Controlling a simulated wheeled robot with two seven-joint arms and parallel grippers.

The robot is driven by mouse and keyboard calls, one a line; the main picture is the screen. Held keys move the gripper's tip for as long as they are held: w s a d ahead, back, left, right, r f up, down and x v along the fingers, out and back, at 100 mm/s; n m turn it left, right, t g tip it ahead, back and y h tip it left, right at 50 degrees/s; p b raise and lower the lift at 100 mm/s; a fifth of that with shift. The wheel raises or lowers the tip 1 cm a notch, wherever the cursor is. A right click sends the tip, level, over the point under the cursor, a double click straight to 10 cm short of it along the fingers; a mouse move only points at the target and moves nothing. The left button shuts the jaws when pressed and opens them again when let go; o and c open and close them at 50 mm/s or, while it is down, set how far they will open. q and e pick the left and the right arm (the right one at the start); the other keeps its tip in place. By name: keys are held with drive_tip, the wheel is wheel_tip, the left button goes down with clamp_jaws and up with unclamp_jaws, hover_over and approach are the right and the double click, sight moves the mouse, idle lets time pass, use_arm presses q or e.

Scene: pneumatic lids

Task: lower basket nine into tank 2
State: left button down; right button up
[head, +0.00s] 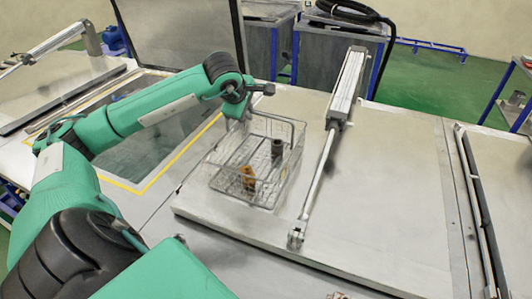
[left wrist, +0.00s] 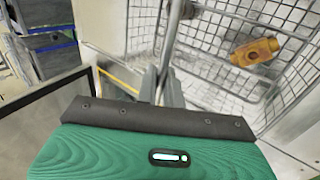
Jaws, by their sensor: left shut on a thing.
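A wire mesh basket (head: 284,185) is over the closed flat lid (head: 370,200) in the middle of the head view. I cannot tell whether it rests on the lid or hangs just above it. It holds an orange-brown fitting (head: 246,178) and a dark grey part (head: 277,148). My left gripper (head: 247,118) is shut on the basket's rim or handle at its far left side. In the left wrist view its fingers (left wrist: 163,78) close around a wire bar, and the mesh (left wrist: 230,20) spreads beyond. An open tank (head: 150,150) with a yellow border lies left of the basket. No numbers are readable.
A dark raised lid (head: 180,35) stands behind the open tank. A pneumatic cylinder (head: 346,85) with its rod rises over the closed lid, right of the basket. Another cylinder (head: 58,40) is at the far left. Grey bins (head: 335,55) stand behind.

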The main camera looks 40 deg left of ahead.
use_arm(q)
drive_tip(key=shift+w+a+r, duration=0.1)
drive_tip(key=shift+r, duration=0.35)
drive_tip(key=shift+r+p, duration=0.8)
drive_tip(key=shift+r, duration=0.45)
